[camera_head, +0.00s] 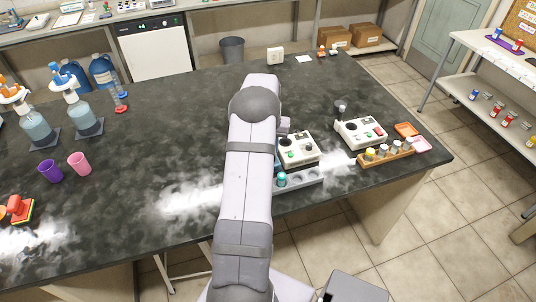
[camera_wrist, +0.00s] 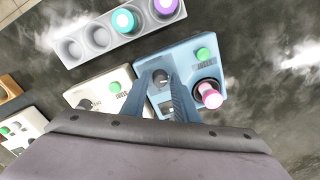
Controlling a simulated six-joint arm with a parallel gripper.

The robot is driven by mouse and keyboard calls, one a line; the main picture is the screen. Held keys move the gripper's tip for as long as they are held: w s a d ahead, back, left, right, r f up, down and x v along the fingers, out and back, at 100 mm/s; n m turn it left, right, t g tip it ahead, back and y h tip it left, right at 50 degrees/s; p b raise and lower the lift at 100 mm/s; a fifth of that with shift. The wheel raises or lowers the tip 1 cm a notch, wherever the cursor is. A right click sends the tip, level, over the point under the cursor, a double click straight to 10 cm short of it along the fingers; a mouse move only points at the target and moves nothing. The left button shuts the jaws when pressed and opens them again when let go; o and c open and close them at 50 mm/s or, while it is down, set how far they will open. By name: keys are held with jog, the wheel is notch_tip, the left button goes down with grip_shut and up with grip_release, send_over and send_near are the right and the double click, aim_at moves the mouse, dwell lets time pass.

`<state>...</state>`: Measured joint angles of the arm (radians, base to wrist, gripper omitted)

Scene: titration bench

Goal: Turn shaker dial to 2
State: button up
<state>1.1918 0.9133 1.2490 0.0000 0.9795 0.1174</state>
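A blue device (camera_wrist: 203,72) with a green button (camera_wrist: 203,54), a small display (camera_wrist: 165,106) and a pink-topped vial (camera_wrist: 209,95) lies below my gripper in the wrist view. Its small round dial (camera_wrist: 160,78) shows between the fingertips. My gripper (camera_wrist: 161,82) points down with its two blue-grey fingers apart, one on each side of the dial. I cannot tell whether they touch it. The number the dial points at is too small to read. In the head view my arm hides the gripper and nearly all of this device.
A grey rack (camera_wrist: 98,45) with teal and purple vials stands beside the device. White devices stand close by, one (camera_head: 297,148) next to my arm and one (camera_head: 360,132) farther right. An orange vial rack (camera_head: 388,157) is at the right. The bench (camera_head: 170,135) left of my arm is mostly clear.

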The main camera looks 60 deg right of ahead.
jog(key=c, duration=0.4)
jog(key=shift+o, duration=0.2)
